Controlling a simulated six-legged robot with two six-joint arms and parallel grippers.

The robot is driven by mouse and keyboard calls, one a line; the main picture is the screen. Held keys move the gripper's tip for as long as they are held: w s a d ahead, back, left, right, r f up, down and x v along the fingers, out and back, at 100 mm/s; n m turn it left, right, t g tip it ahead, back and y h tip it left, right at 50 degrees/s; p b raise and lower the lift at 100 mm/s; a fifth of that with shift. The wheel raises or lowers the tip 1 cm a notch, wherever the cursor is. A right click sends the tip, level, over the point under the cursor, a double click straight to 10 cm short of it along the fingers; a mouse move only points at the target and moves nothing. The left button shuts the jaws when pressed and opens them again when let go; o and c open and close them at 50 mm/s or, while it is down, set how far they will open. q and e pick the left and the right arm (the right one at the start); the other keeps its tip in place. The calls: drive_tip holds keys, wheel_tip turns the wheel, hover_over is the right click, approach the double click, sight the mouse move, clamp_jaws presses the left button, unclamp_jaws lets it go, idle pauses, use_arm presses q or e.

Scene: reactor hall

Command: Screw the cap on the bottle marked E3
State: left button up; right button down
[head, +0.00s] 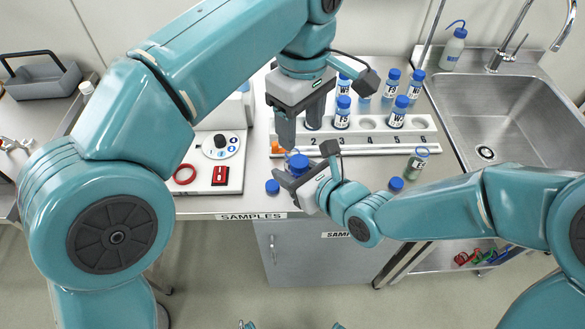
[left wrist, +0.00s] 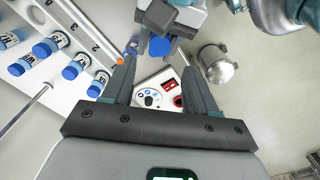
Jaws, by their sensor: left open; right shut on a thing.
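My right gripper (head: 297,174) is shut on an item topped by a blue cap (head: 298,163), at the front of the bench; the jaws hide most of what is under the cap. The cap also shows in the left wrist view (left wrist: 159,46). My left gripper (head: 300,132) is open and empty, fingers down, just above and behind this cap. In the left wrist view the cap shows beyond the gap between its fingers (left wrist: 158,68). One loose blue cap (head: 272,186) lies at the front edge and another (head: 396,183) lies farther right. I cannot read an E3 mark.
A white numbered rack (head: 375,142) holds several blue-capped bottles behind my grippers. A red-buttoned panel (head: 215,172) lies left. A steel sink (head: 500,110) is at the right.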

sight(299, 161)
use_arm(q)
drive_tip(key=shift+f, duration=4.05)
clamp_jaws()
drive_tip(key=shift+m, duration=1.7)
drive_tip(key=shift+o, duration=0.3)
unclamp_jaws()
